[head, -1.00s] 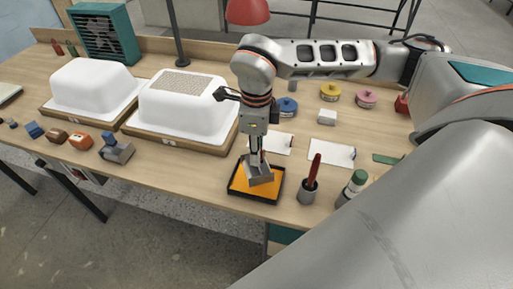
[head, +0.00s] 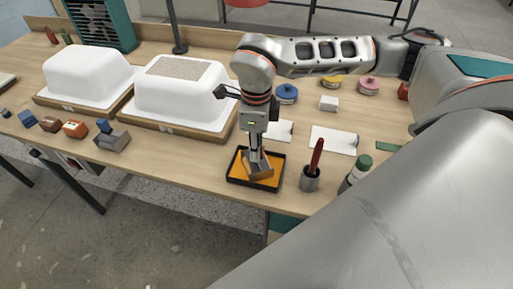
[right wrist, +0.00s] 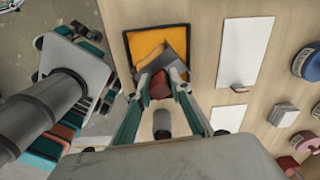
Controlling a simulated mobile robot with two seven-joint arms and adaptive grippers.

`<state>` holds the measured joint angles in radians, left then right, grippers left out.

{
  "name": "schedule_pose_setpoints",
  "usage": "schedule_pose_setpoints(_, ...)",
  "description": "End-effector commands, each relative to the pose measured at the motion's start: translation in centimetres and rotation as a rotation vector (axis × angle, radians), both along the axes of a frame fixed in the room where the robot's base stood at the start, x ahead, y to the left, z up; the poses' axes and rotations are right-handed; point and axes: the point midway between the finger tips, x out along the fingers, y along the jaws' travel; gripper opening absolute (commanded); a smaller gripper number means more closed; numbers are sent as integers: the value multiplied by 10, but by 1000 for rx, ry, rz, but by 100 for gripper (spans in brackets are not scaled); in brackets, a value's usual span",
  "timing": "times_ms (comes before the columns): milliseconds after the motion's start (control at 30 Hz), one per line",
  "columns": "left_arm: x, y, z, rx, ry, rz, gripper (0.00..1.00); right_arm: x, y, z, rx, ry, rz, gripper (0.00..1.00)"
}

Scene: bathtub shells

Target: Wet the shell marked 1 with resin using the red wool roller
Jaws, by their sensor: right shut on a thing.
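The red grip (right wrist: 160,85) shows between the fingers in the right wrist view. The tool is tilted down in a black tray (head: 232,179) of orange resin. The tray also shows in the right wrist view (right wrist: 131,48). Two white shells, left (head: 85,72) and right (head: 180,98), stand on wooden bases; the right one has a speckled patch on top. Their marks are too small to read. My left gripper is out of view.
A grey cup (head: 310,183) with a red-handled tool and a green-capped bottle (head: 357,172) stand right of the tray. White sheets (head: 333,140) lie behind. A blue-handled grey tool (head: 112,137) and several small blocks line the front left edge. A lamp post (head: 175,25) stands behind.

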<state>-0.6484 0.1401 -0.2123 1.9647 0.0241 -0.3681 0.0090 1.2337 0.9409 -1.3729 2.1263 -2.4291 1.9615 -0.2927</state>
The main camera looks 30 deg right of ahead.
Motion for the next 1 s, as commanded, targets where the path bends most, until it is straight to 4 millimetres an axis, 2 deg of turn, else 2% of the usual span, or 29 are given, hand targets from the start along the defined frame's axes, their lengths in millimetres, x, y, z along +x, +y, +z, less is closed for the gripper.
schedule_pose_setpoints(267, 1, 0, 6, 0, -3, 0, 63, 0, 0, 7, 0, -3, 0, 3)
schedule_pose_setpoints(800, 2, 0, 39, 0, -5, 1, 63, 1, 0, 56, 1, -2, 0, 3)
schedule_pose_setpoints(1000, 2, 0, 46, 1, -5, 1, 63, 0, 0, 68, 0, -1, 0, 3)
